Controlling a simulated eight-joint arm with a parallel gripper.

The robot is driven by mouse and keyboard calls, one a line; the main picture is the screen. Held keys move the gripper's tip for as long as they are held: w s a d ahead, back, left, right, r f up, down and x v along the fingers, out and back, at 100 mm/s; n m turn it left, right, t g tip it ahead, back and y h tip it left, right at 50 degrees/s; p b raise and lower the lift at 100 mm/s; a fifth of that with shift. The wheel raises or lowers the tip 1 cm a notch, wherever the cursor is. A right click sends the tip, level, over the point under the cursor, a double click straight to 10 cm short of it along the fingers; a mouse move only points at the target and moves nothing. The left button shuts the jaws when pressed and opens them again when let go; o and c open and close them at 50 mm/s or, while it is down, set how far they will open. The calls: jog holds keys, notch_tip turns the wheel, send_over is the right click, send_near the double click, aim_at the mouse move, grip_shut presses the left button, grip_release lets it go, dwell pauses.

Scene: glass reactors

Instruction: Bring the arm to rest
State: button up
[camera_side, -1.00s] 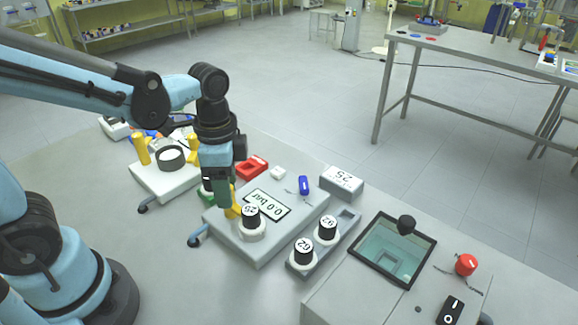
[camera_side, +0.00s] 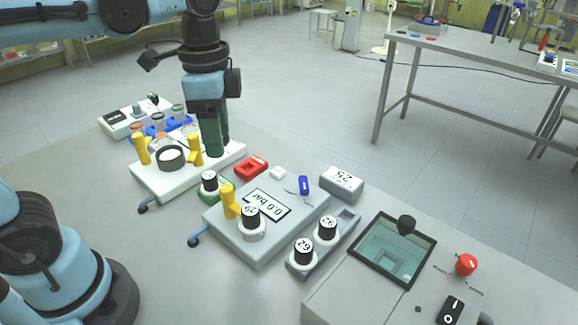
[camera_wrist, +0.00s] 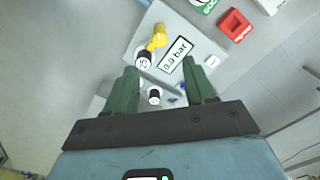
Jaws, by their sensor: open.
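My gripper (camera_side: 214,154) points down in the side view, in front of the white device's right end as seen from this camera. Its two green fingers stand apart with nothing held between them; the wrist view shows the open gap (camera_wrist: 161,72). In that view the grey device with the "0.0 bar" display (camera_wrist: 200,48) lies beyond the fingertips. The same grey device (camera_side: 290,226) stands in the middle of the side view, with a black-capped vial (camera_side: 250,217) in its holder and a yellow handle (camera_side: 229,200) beside it.
A white device with yellow handles (camera_side: 150,183) stands left. Two vials (camera_side: 303,252) stand in a grey rack. A glass-topped box (camera_side: 345,295) stands at front right.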

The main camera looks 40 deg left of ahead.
jog(key=shift+r, duration=0.35)
jog(key=shift+f, duration=0.1)
jog(key=a+f+n+t, duration=0.3)
jog(key=f+n+t, duration=0.4)
jog(key=n, duration=0.2)
jog(key=shift+r, duration=0.1)
dwell(0.6)
